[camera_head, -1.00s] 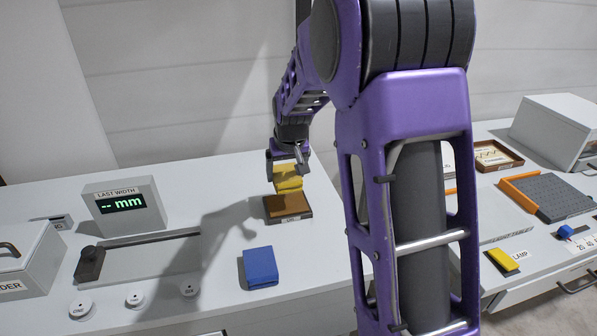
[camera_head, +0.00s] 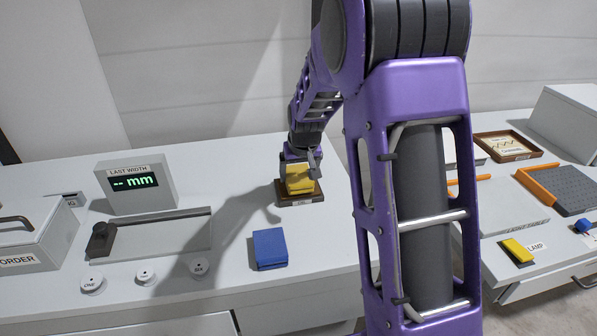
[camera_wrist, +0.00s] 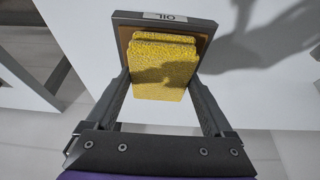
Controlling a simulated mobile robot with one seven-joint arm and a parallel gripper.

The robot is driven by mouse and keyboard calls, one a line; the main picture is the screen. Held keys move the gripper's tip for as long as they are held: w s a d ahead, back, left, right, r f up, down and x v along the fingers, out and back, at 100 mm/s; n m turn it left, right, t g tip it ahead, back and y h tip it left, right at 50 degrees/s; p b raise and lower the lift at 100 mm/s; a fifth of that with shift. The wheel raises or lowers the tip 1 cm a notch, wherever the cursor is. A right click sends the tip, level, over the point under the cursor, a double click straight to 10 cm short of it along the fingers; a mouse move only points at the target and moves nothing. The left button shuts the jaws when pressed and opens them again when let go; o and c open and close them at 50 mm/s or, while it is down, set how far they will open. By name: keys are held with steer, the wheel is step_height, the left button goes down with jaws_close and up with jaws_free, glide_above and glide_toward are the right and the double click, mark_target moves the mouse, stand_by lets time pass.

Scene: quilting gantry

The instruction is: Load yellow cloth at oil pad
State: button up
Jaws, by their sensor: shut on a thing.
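My gripper (camera_head: 301,172) is shut on the yellow cloth (camera_head: 299,179), a folded yellow block. The oil pad (camera_head: 298,200), a dark-framed tray with a brown surface and a label, is directly under the cloth. In the wrist view the yellow cloth (camera_wrist: 163,68) sits between the two fingers and covers much of the oil pad (camera_wrist: 207,32), whose rim and OIL label show around it. The cloth looks at or very near the pad surface; I cannot tell whether they touch.
A blue cloth (camera_head: 269,249) lies in front of the pad. The LAST WIDTH display (camera_head: 137,187) and a slide gauge (camera_head: 155,240) stand to the left. A yellow block (camera_head: 517,251) lies by the LAMP label on the right bench. My arm hides the bench's middle.

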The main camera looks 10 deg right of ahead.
mark_target(297, 170)
steer(key=shift+f+b, duration=0.55)
steer(key=shift+f, duration=0.05)
stand_by(2.0)
steer(key=shift+r+p, duration=1.35)
steer(key=shift+r, duration=2.2)
